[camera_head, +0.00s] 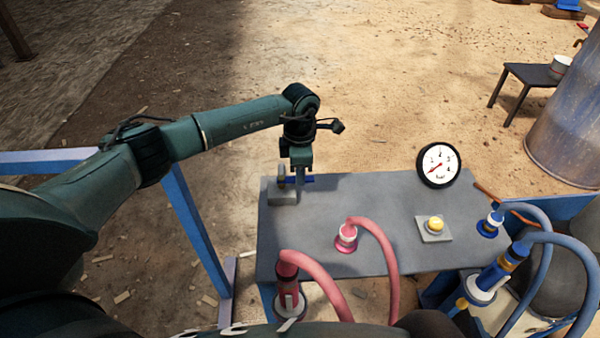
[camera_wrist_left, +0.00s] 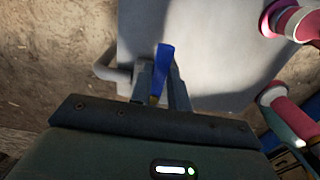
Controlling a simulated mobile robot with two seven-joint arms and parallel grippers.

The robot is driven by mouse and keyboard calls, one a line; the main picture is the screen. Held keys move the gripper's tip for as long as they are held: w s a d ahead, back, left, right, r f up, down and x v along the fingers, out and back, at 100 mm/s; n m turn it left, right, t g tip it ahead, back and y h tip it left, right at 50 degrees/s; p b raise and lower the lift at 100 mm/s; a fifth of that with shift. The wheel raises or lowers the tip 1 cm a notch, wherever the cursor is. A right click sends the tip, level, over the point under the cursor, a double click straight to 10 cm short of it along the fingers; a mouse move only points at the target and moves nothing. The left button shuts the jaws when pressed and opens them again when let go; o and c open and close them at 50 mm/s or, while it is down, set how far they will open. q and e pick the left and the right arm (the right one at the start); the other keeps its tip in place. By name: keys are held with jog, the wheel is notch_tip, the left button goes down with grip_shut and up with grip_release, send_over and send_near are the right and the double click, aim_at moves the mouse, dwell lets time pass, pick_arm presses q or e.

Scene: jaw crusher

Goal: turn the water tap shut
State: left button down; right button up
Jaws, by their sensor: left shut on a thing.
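The water tap (camera_head: 282,179) stands on a small block at the left end of the grey table, with a blue lever handle (camera_head: 306,180). In the left wrist view the blue handle (camera_wrist_left: 164,62) sticks up between my left fingers (camera_wrist_left: 162,85), and part of the grey tap body (camera_wrist_left: 112,72) shows to the left. My left gripper (camera_head: 301,183) points down at the table's left end and is shut on the blue handle. The handle points to the right in the head view. The gripper hides part of it. My right gripper is not in view.
The table (camera_head: 320,215) also carries a pink hose coupling (camera_head: 346,238), a round gauge (camera_head: 438,164) and a yellow button (camera_head: 435,224). A red coupling (camera_head: 288,280) and blue hoses (camera_head: 548,270) are at the front and right.

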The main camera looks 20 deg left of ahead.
pick_arm(q)
jog(key=shift+w, duration=0.1)
pick_arm(e)
jog(key=shift+w, duration=0.2)
pick_arm(q)
jog(key=shift+a, duration=0.1)
jog(key=c, duration=1.3)
grip_release()
notch_tip(320, 180, up, 13)
jog(key=shift+r+p, duration=0.15)
jog(key=shift+p, duration=0.45)
pick_arm(e)
jog(key=shift+a+r, duration=0.1)
jog(key=shift+r, duration=0.05)
